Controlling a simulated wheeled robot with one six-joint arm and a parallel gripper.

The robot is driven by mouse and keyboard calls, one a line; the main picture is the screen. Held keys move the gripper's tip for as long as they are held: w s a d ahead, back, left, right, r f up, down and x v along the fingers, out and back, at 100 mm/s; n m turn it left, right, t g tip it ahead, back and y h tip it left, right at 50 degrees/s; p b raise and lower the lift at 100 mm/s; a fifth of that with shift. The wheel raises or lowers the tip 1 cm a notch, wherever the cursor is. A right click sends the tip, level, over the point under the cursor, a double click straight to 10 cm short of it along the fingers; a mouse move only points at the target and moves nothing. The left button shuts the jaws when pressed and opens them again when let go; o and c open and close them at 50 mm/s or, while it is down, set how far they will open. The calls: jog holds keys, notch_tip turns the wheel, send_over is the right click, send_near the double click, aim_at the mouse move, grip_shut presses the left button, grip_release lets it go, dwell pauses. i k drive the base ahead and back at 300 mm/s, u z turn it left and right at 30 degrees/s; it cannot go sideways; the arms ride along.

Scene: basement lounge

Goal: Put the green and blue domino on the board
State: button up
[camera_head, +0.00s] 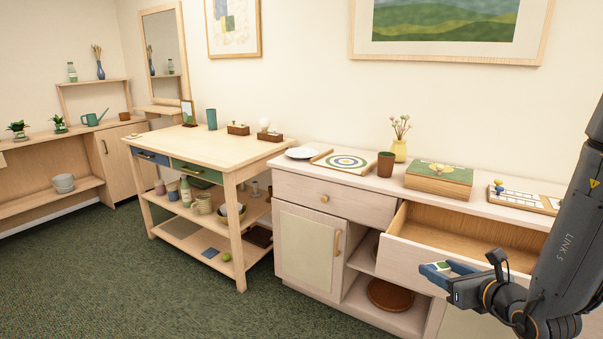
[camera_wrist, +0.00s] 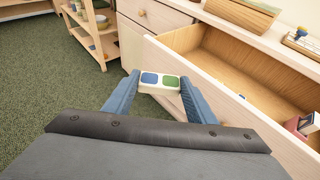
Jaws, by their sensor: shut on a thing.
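My gripper (camera_wrist: 159,86) is shut on a white domino (camera_wrist: 159,90) with one blue and one green square, seen between the blue fingers in the wrist view. In the head view my gripper (camera_head: 446,270) holds the domino in front of the open drawer (camera_head: 455,262), outside it. A light wooden board (camera_head: 537,200) with white pieces lies on the cabinet top at the right, partly cut off by my arm. A small blue figure stands at its left end. Part of this board also shows in the wrist view (camera_wrist: 308,43).
The open drawer juts out from the cabinet (camera_head: 300,191). In the wrist view, a red and white object (camera_wrist: 303,123) lies in it.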

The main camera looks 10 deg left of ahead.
aim_at(343, 163)
jog(key=z, duration=0.45)
jog(key=k, duration=0.15)
jog(key=u, duration=1.65)
jog(key=i, duration=1.35)
jog(key=z, duration=0.5)
